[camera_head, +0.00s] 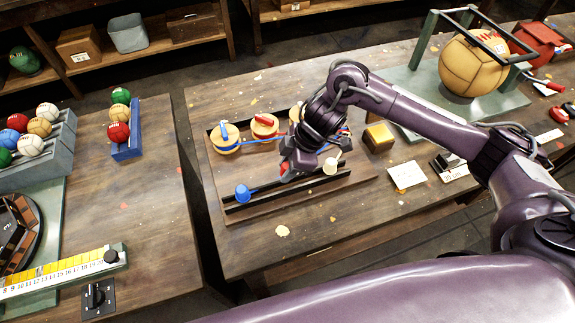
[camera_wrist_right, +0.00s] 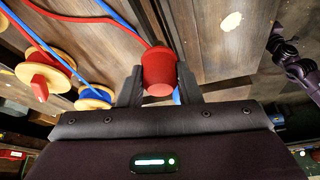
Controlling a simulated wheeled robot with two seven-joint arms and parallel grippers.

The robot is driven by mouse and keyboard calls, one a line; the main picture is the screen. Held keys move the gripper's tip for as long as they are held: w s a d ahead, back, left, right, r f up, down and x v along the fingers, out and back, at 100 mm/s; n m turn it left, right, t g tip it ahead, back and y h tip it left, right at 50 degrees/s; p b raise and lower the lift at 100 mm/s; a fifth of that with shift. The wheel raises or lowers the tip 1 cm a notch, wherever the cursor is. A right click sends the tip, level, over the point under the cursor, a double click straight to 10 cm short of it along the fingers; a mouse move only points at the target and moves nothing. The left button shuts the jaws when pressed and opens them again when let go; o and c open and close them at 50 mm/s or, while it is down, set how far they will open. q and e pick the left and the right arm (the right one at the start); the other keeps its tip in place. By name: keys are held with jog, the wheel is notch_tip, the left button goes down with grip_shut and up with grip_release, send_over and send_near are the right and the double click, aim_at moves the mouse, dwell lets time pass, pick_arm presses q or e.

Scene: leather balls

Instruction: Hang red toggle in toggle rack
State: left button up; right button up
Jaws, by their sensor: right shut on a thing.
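The red toggle (camera_wrist_right: 159,72) is a small red cup shape between the two dark fingers of my right gripper (camera_wrist_right: 160,88), which is shut on it. A red cord runs from it to the upper left in the wrist view. In the head view my right gripper (camera_head: 288,170) holds the red toggle (camera_head: 284,168) over the toggle rack (camera_head: 270,194), a dark railed bar. A blue toggle (camera_head: 242,193) sits at the rack's left end and a cream toggle (camera_head: 330,167) near its right end. A purple arm, seemingly my left, shows at the right of the wrist view; its jaws are unclear.
Wooden spools (camera_head: 224,135) with blue and red cords stand behind the rack. The table's front strip (camera_head: 300,240) is clear. A gap separates the left table.

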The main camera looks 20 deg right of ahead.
jog(key=shift+f, duration=0.3)
jog(key=shift+f, duration=0.1)
dwell(0.5)
jog(key=shift+p, duration=0.45)
jog(key=shift+f+b, duration=0.75)
jog(key=shift+f, duration=0.8)
dwell(0.6)
jog(key=o, duration=1)
